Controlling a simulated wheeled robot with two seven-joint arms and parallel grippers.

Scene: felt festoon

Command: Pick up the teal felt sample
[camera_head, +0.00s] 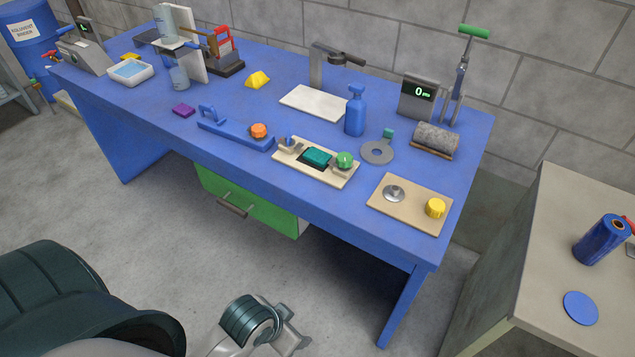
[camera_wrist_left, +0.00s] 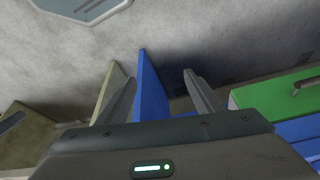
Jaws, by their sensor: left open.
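The teal felt sample (camera_head: 317,157) looks like a flat teal square on a dark pad, in the middle of a cream board (camera_head: 285,158) near the front edge of the blue table. A green knob (camera_head: 345,160) stands just right of it and a small blue part (camera_head: 289,141) stands to its left. My left gripper (camera_wrist_left: 160,82) shows in the left wrist view, with its two fingers spread apart and nothing between them. It is away from the sample, which that view does not show. In the head view, part of my arm shows low in front of the table. My right gripper is not in view.
A blue fixture with an orange knob (camera_head: 259,131) lies left of the board. A grey disc (camera_head: 377,151) and a tan board with a yellow knob (camera_head: 436,207) lie to its right. A blue bottle (camera_head: 355,112) stands behind. A green drawer (camera_head: 245,200) hangs under the table.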

